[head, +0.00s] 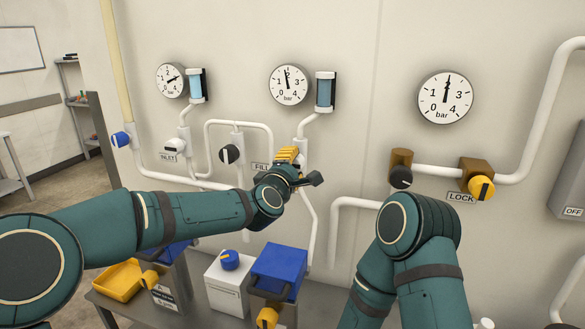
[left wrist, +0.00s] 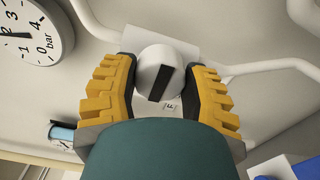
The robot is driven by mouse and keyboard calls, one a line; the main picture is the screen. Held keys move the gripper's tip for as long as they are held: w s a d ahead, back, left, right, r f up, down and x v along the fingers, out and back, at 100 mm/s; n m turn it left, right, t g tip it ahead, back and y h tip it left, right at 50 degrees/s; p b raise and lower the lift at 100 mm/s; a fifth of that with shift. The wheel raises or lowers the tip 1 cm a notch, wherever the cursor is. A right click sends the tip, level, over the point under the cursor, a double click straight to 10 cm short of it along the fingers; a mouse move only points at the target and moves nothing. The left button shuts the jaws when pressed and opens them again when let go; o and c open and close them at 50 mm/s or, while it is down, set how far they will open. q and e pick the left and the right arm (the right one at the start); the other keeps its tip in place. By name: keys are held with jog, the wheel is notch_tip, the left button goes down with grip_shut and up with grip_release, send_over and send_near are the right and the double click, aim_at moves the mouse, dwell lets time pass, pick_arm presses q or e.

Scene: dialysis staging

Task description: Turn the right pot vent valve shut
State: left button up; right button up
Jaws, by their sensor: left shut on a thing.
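My left gripper (head: 290,156) is at the wall beside the FILL label (head: 262,167). In the left wrist view its yellow fingers (left wrist: 162,85) are shut on a round white knob (left wrist: 148,70) with a black bar across its face. The gripper hides this knob in the head view. I read no vent label, so I cannot tell whether this is the right pot vent valve. A white box (head: 225,291) with a blue knob (head: 229,260) and a blue box (head: 280,262) with a yellow knob (head: 267,317) stand below. My right gripper is out of view.
Three gauges (head: 446,97) and white pipes line the wall. A black knob (head: 401,177) and yellow LOCK knob (head: 481,188) are at right.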

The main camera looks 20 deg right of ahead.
pick_arm(q)
jog(key=shift+r, duration=0.1)
dwell(0.4)
jog(key=o, duration=1.2)
jog(key=shift+d, duration=0.1)
jog(key=shift+s, duration=0.1)
jog(key=v, duration=1.2)
